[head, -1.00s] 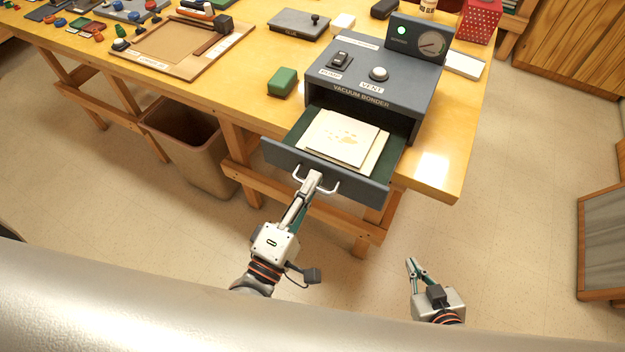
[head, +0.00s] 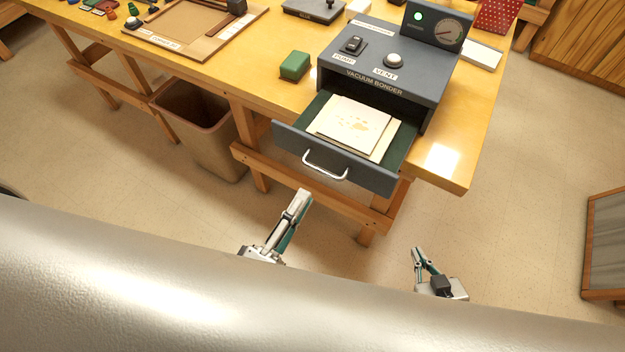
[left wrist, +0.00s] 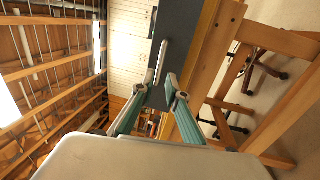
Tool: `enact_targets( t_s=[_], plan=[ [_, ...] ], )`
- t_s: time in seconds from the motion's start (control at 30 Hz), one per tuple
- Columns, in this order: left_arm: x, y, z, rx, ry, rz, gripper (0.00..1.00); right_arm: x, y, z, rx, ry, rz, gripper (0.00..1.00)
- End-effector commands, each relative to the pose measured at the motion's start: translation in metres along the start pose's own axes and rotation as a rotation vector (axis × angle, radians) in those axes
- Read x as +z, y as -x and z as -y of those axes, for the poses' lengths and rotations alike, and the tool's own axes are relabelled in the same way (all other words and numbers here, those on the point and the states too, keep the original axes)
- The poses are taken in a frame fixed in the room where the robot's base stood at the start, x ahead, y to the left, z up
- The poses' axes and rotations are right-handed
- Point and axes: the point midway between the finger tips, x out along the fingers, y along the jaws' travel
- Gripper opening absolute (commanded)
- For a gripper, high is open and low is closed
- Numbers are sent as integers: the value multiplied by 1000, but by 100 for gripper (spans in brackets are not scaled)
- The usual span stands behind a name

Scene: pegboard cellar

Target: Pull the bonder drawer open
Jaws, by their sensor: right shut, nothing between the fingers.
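The grey vacuum bonder (head: 385,85) stands on the right end of the workbench. Its drawer (head: 368,174) is pulled out, with a green lining and pale sheets (head: 352,125) inside. The silver bar handle (head: 323,172) on the drawer front is free. My left gripper (head: 303,193) is just in front of and below the handle, apart from it. In the left wrist view the fingers (left wrist: 160,80) are spread and empty, with the handle (left wrist: 160,62) just beyond the tips. My right gripper (head: 420,255) is shut and empty, low to the right of the drawer.
A brown waste bin (head: 200,125) stands under the wooden bench (head: 250,78). A bench rail (head: 310,190) and leg lie below the drawer. A green block (head: 294,66) sits beside the bonder. The floor right of the bench is clear up to a wooden-framed panel (head: 606,240).

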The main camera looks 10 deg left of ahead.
Motion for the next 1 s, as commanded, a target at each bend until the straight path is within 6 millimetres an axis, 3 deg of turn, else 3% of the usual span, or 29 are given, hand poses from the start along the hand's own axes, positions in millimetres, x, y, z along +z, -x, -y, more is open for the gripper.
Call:
enact_targets(
  t_s=[0.1, 0.3, 1.0],
  plan=[
    [0, 20, 0, -2, 0, 1, 14, 0, 0, 0, 0, 0, 0, 0],
    [0, 36, 0, 0, 0, 1, 14, 0, 0, 0, 0, -1, 0, 0],
    [1, 36, 1, 0, -26, 9, 14, -1, 0, 1, -1, -2, -2, 0]
  ],
)
